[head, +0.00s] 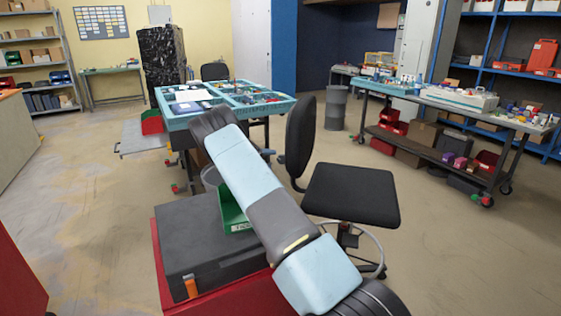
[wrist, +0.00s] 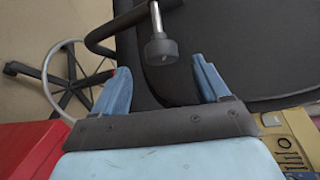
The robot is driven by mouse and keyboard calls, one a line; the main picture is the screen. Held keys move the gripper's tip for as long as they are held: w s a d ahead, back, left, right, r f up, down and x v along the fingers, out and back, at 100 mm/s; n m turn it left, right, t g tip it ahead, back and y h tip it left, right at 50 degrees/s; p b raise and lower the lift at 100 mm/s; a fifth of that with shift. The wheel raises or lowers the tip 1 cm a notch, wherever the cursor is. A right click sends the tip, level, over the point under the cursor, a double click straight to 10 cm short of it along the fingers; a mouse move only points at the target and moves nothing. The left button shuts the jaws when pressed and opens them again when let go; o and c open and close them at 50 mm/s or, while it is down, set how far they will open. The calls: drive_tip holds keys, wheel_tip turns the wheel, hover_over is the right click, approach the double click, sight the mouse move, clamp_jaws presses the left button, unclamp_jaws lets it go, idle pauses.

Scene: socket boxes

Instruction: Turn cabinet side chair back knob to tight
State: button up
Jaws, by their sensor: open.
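The near black office chair (head: 352,193) stands right of my arm in the head view, its backrest (head: 300,137) upright. In the wrist view, a dark round knob (wrist: 161,50) sits on the end of a thin metal rod, beside the chair's curved black bar (wrist: 112,25) and a broad black chair panel (wrist: 245,50). My gripper (wrist: 160,64) is open, its two blue fingers apart. The knob shows between the fingertips, slightly above them in the picture, with gaps on both sides; I cannot tell its depth. In the head view my arm hides the gripper and knob.
A dark case (head: 195,245) and a green bin (head: 233,213) lie under my arm. A table with blue trays (head: 262,110) stands behind the chair. A loaded workbench (head: 465,118) stands at right. The chair's star base (wrist: 70,85) and ring are at left in the wrist view.

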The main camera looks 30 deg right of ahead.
sight(278, 159)
drive_tip(key=x, duration=0.7)
drive_tip(key=shift+c, duration=0.4)
